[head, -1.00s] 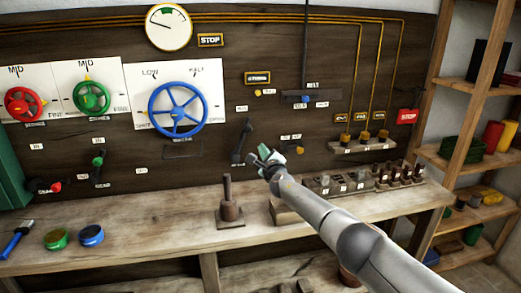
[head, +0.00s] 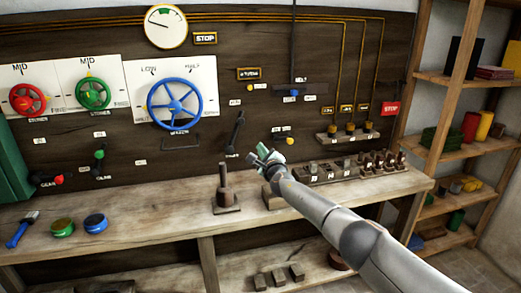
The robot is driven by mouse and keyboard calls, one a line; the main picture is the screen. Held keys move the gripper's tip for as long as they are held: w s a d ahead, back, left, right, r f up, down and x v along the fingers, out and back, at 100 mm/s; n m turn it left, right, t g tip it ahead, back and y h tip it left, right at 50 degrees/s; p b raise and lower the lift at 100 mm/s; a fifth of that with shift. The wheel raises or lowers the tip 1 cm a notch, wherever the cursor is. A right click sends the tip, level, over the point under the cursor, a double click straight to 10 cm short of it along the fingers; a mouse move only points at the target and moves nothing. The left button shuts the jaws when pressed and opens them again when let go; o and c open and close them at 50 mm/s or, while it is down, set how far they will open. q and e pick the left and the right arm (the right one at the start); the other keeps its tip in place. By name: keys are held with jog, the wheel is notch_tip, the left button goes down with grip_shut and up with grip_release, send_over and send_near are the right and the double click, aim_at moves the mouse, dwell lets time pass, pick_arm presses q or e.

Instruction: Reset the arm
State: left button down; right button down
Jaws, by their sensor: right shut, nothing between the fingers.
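My right gripper (head: 264,157) is shut and empty. It is in front of the board, over the back of the bench, with its arm coming in from the lower right. A black lever (head: 236,132) on the board stands just left of the gripper, tilted slightly right at its top, with a gap between them in the picture. The gripper's tip and wrist hide part of the board and a block on the bench behind them. My left gripper is not in view.
The board (head: 65,142) also bears red (head: 27,99), green (head: 93,94) and blue (head: 175,103) handwheels and a gauge (head: 165,27). A wooden post (head: 227,193) stands on the bench (head: 150,212) left of my arm. Shelves (head: 452,147) stand at right.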

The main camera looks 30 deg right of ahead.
jog(key=shift+f, duration=0.1)
dwell(0.4)
jog(key=s+a+f+m+g+y, duration=0.1)
jog(key=s+a+f+m+y, duration=0.1)
jog(key=s+a+f+m, duration=0.55)
jog(key=s+a+f+m+g+y, duration=0.1)
jog(key=s+a+f+m+g, duration=0.3)
jog(key=f, duration=0.7)
jog(key=s+a+f+m+t+y, duration=0.1)
jog(key=s+a+f+m+y, duration=0.1)
jog(key=s+a+f+m, duration=0.5)
jog(key=s+a+f+m+g, duration=0.1)
jog(key=s+f+m, duration=0.1)
jog(key=s+m, duration=0.5)
jog(key=s+a+f+m+g, duration=0.1)
jog(key=s+f+m, duration=0.2)
jog(key=s+m, duration=0.5)
jog(key=s+a+f+m+g+y, duration=0.1)
jog(key=s+m, duration=0.7)
jog(key=s, duration=0.9)
notch_tip(320, 180, down, 2)
jog(key=shift+a+f+g, duration=0.1)
jog(key=shift+a+g, duration=0.35)
jog(key=shift+g, duration=0.15)
